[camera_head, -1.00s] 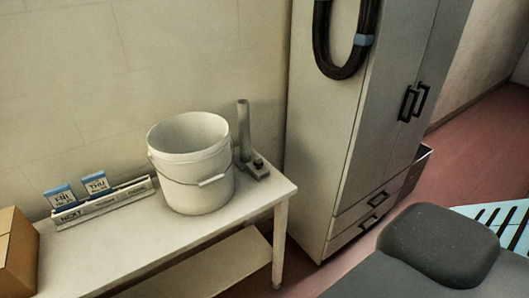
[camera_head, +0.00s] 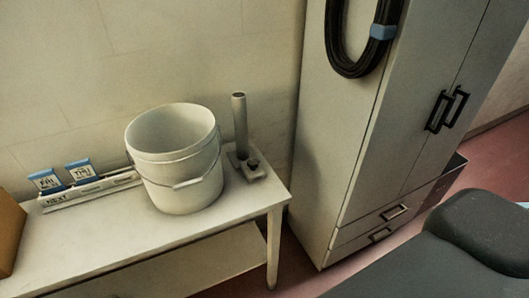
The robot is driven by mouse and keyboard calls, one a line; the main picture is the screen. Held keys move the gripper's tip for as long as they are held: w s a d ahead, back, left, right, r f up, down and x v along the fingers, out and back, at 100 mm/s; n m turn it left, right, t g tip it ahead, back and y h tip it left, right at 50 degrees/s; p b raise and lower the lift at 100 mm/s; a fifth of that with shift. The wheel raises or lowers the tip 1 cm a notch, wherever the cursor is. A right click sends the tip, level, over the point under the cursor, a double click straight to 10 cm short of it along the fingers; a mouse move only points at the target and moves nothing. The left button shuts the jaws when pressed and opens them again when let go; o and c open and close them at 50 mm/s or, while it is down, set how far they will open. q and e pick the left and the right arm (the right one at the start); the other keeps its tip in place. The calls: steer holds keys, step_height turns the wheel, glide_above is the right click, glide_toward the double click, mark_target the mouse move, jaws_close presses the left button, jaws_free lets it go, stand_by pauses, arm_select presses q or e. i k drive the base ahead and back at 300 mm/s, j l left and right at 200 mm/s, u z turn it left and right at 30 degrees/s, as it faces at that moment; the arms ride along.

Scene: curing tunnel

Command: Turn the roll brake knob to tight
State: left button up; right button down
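A small grey stand with an upright post (camera_head: 240,124) sits at the right end of the white table, against the wall. A small dark knob (camera_head: 253,163) is on its base, on the front right side. It may be the roll brake knob; its setting is too small to read. A white bucket (camera_head: 182,182) stands just left of the stand and is apart from or close against it; I cannot tell which. Neither of my grippers is in view.
The white table (camera_head: 110,245) has a clear front strip. A rack with FRI and THU cards (camera_head: 80,172) and a cardboard box (camera_head: 8,232) stand left. A tall cabinet (camera_head: 345,130) with a hanging black hose (camera_head: 345,66) stands right of the table.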

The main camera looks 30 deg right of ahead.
mark_target(253, 164)
steer(key=l, duration=0.6)
steer(key=i+l, duration=0.15)
steer(key=l, duration=1.1)
steer(key=i, duration=0.05)
